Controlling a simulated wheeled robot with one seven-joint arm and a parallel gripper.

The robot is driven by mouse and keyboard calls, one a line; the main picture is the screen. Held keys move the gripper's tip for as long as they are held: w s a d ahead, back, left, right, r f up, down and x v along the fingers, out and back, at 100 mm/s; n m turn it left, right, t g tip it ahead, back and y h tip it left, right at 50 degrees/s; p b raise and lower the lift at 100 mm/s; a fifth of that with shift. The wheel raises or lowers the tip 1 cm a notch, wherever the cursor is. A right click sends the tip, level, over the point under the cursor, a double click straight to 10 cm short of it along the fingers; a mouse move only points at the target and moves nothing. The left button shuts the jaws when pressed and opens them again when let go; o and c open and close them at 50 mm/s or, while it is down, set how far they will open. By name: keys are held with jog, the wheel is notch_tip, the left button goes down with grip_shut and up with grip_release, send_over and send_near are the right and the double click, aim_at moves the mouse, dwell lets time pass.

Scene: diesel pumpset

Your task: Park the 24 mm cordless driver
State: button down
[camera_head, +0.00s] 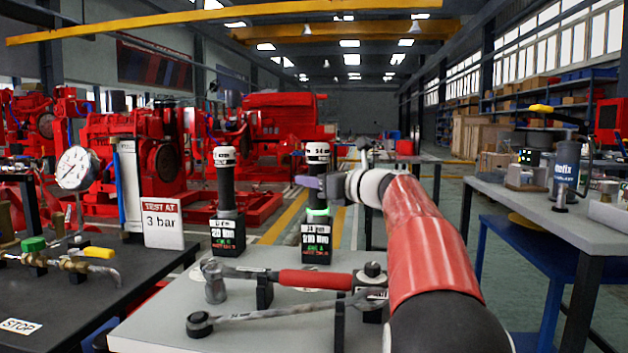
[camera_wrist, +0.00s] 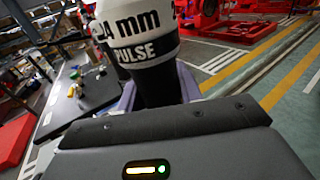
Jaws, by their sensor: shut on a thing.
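The 24 mm cordless driver (camera_head: 317,157) has a white head and a black body and stands upright. Its head, marked "mm" and "PULSE", fills the top of the wrist view (camera_wrist: 138,30). My gripper (camera_head: 314,183) is shut on its black body from the right; the purple fingers show on both sides of it in the wrist view (camera_wrist: 158,92). Directly below the driver is a black labelled dock (camera_head: 317,241) with a green glow at its top. The driver's foot lines up with the dock, but I cannot tell whether it is fully seated.
A second similar driver (camera_head: 225,180) stands in its own dock (camera_head: 227,236) to the left. A torque wrench with a red grip (camera_head: 315,279) and a ratchet spanner (camera_head: 255,317) lie at the front of the grey bench (camera_head: 160,325). A pressure gauge (camera_head: 75,168) stands far left.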

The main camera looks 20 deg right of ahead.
jog(key=shift+f, duration=0.25)
jog(key=c, duration=1.1)
grip_release()
jog(key=shift+o, duration=1.2)
jog(key=shift+f, duration=0.15)
jog(key=v, duration=0.8)
jog(key=shift+b, duration=0.35)
jog(key=shift+a, duration=0.15)
